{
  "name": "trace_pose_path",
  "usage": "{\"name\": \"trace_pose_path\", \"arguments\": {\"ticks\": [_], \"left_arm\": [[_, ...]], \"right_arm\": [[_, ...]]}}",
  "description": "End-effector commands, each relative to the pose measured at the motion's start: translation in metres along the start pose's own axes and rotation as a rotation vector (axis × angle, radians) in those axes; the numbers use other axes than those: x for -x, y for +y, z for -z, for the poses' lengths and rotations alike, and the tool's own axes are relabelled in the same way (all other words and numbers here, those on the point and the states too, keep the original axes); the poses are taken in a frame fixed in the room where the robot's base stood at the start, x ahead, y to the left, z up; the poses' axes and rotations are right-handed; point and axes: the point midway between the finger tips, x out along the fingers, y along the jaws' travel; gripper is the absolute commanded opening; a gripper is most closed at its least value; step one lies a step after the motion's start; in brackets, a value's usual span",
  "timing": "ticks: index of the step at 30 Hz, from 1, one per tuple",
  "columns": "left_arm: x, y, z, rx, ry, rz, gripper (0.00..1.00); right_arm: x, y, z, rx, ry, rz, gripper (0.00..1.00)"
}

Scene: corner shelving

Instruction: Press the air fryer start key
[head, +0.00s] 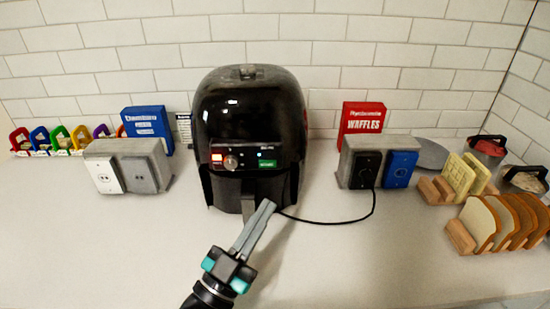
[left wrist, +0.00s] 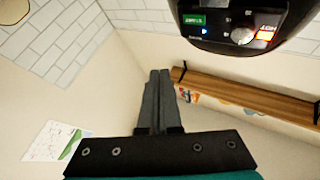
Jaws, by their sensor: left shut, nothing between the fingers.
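The black air fryer (head: 248,110) stands upright on the counter against the tiled wall. Its front panel (head: 245,154) has a green key (head: 267,163) at right, a round knob (head: 231,162) and a lit red-orange block (head: 217,157) at left. The lettering is too small to read surely. In the left wrist view the panel appears upside down at the top, with the green key (left wrist: 192,19) and knob (left wrist: 242,36). My left gripper (head: 268,204) is shut and empty, its tips below the panel near the drawer handle (head: 248,206), apart from the keys. My right gripper is not in view.
A black cord (head: 340,222) runs from the fryer to a grey outlet box (head: 362,160) at right. Another outlet box (head: 145,165) stands at left. A red waffles box (head: 362,122), bread slices in a rack (head: 460,237) and a blue box (head: 148,128) flank the fryer. The front counter is clear.

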Motion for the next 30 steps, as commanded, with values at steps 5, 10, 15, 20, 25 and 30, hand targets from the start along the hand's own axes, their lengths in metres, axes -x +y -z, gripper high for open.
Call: {"name": "trace_pose_path", "arguments": {"ticks": [5, 10, 15, 20, 25, 30], "left_arm": [[0.000, 0.003, 0.002, 0.001, 0.019, -0.014, 0.00], [0.000, 0.003, 0.002, 0.001, 0.018, -0.014, 0.00], [-0.002, 0.001, 0.001, 0.000, 0.019, -0.013, 0.00], [-0.012, -0.006, -0.007, -0.002, 0.021, -0.013, 0.00], [-0.029, -0.018, -0.020, -0.002, 0.021, -0.013, 0.00], [-0.046, -0.029, -0.031, -0.001, 0.021, -0.013, 0.00]], "right_arm": [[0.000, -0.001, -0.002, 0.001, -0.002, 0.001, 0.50], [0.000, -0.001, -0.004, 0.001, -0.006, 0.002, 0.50], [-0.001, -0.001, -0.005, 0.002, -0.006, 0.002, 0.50], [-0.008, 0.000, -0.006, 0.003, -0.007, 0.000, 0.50], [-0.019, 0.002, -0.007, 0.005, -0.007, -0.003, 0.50], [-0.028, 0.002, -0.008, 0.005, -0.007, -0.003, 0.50]]}}
